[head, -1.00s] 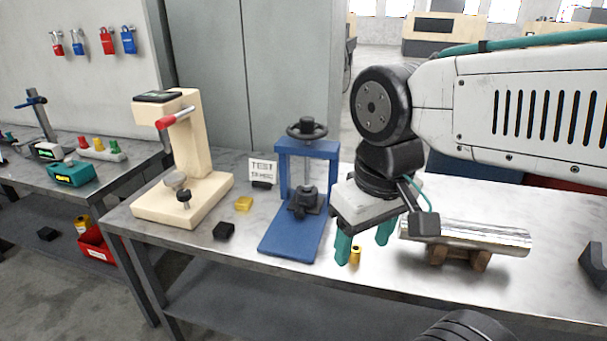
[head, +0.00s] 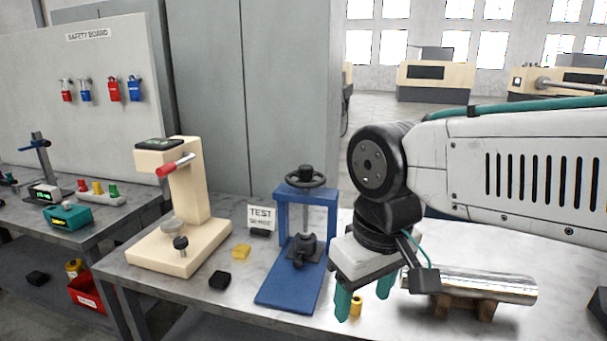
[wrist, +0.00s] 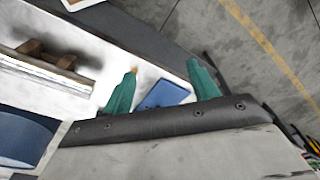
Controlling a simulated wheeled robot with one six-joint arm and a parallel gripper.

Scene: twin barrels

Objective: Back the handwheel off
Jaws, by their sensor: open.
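The black handwheel (head: 305,178) sits on top of a blue press frame (head: 283,215) on the metal bench. A vertical screw runs down from it to a dark clamp block (head: 300,250) above the blue base plate. My gripper (head: 362,300) is to the right of the press, lower than the handwheel and apart from it. Its teal fingers point down, are spread and hold nothing. In the wrist view the open fingers (wrist: 162,88) show with part of the blue base (wrist: 165,95) between them; the handwheel is not visible there.
A brass-coloured cylinder (head: 356,304) stands by my fingers. A metal bar (head: 490,284) rests on wooden blocks to the right.

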